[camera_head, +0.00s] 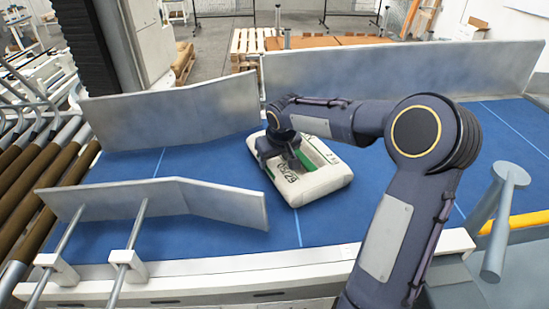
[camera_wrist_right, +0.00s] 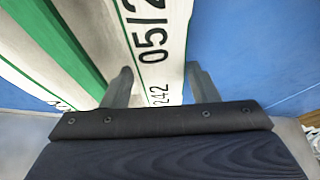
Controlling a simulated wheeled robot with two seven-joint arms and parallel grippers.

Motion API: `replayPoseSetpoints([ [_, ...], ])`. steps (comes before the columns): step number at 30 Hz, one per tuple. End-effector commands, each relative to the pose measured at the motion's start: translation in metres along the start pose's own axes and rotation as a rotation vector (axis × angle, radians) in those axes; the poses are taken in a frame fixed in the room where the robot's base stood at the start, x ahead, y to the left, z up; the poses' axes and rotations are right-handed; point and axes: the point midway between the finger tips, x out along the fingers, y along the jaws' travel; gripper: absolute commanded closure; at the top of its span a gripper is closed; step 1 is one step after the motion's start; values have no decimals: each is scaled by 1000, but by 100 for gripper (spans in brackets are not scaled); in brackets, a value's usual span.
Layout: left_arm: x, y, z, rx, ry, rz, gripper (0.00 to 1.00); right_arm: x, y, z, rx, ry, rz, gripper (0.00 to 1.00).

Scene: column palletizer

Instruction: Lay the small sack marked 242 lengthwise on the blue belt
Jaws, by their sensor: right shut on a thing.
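The small sack (camera_head: 318,186) is white with green bands and black print. In the head view it is at the middle of the blue belt (camera_head: 215,165), turned at an angle to the belt's long sides. The number 242 shows on the sack (camera_wrist_right: 150,55) in the right wrist view. My right gripper (camera_head: 290,160) is over the sack's left part and shut on it, with a finger on each side of the printed strip in the wrist view (camera_wrist_right: 157,85). I cannot tell whether the sack rests on the belt or hangs just above it. My left gripper is out of view.
Metal guide plates stand along the belt: one at back left (camera_head: 170,112), one at back right (camera_head: 400,70), one at front left (camera_head: 165,200). Brown rollers (camera_head: 40,175) lie at the left. A grey post (camera_head: 500,220) stands front right. The belt's left part is bare.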

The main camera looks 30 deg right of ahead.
Motion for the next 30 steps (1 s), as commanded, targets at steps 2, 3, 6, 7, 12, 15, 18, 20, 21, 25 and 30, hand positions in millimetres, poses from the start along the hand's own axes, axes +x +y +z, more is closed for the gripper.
replayPoseSetpoints([
  [2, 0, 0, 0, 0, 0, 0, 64, 0, 0, 0, -1, 1, 1, 82],
  [3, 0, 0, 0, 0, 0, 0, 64, -1, 1, 0, -1, 1, 1, 83],
  [6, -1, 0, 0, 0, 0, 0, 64, -2, 5, 1, 0, 1, 2, 83],
  [7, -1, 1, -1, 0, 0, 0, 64, -2, 7, 2, 0, 1, 2, 83],
  [12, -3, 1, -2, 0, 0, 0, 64, -4, 18, 5, 1, 1, 5, 83],
  [15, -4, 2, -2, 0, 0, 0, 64, -5, 24, 7, 2, 1, 5, 83],
  [18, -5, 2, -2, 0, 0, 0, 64, -6, 30, 9, 2, 1, 6, 83],
  [20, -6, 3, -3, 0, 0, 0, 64, -6, 33, 10, 0, 0, 6, 83],
  [21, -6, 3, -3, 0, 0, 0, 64, -6, 36, 11, 0, 0, 6, 83],
  [25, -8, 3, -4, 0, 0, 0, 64, -8, 43, 14, 0, 0, 6, 83],
  [30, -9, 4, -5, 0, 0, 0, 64, -9, 52, 17, 1, 1, 7, 83],
])
